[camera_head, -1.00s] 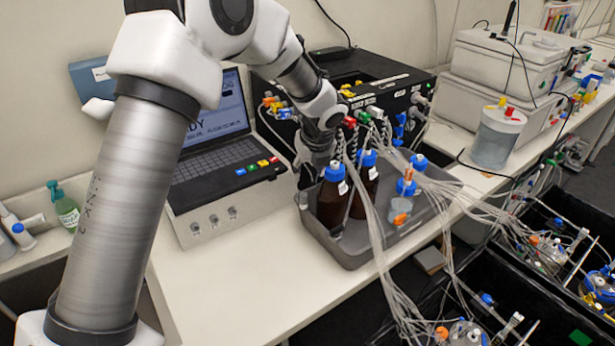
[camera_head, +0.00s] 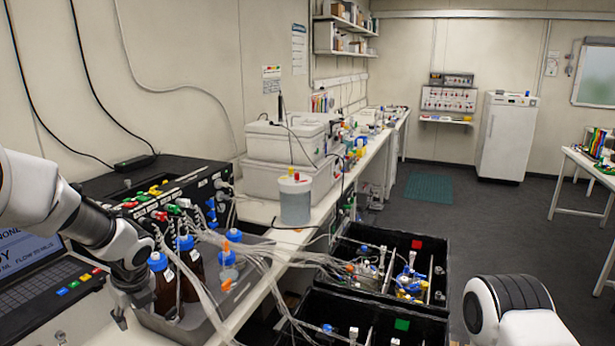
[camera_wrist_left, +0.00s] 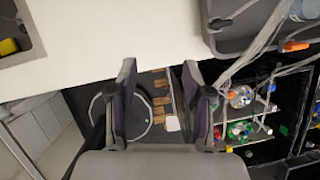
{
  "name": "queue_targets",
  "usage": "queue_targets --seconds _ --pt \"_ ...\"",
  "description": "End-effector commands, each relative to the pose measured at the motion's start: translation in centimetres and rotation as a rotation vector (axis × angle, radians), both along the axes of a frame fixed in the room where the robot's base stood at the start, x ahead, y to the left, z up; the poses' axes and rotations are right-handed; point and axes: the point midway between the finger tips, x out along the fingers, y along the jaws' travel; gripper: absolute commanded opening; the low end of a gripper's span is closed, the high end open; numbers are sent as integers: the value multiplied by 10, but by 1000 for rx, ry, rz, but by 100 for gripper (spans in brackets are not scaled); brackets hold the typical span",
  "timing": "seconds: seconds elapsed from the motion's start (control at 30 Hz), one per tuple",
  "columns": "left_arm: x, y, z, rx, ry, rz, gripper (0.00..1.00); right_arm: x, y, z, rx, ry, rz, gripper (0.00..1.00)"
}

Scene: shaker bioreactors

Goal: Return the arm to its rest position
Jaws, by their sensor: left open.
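My left arm reaches in from the left edge of the head view. My left gripper (camera_head: 120,315) hangs beside the grey tray (camera_head: 165,325) with the brown bottles (camera_head: 162,280), partly hidden by the arm's wrist. In the left wrist view the same gripper (camera_wrist_left: 160,75) has its two dark fingers spread apart, with nothing between them. The bench edge and the floor show beyond the fingers. Part of my right arm shows at the lower right of the head view; its gripper does not show.
A dark pump unit (camera_head: 150,200) with many tubes stands behind the tray. A laptop (camera_head: 40,285) is at the left. Tubes run to black bins (camera_head: 395,245) below the bench. A clear container (camera_head: 295,200) stands on the bench.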

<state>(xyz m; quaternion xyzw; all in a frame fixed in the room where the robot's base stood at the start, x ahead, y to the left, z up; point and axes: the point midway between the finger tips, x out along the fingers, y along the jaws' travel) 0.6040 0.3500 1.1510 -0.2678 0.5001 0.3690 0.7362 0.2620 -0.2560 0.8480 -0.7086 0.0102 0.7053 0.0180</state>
Motion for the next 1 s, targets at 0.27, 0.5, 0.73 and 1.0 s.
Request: queue_targets --seconds 0.27,0.5,0.73,1.0 --pt "-24 -27 -76 -141 -1 185 50 1 0 -11 0 -3 1 40" --pt "-68 -60 -166 -307 7 491 50 1 0 -24 0 -2 1 40" --pt "-181 -101 -299 -477 32 1183 50 1 0 -52 0 -2 1 40" --pt "-330 -103 -377 -425 -141 2106 50 1 0 -76 0 -2 1 40"
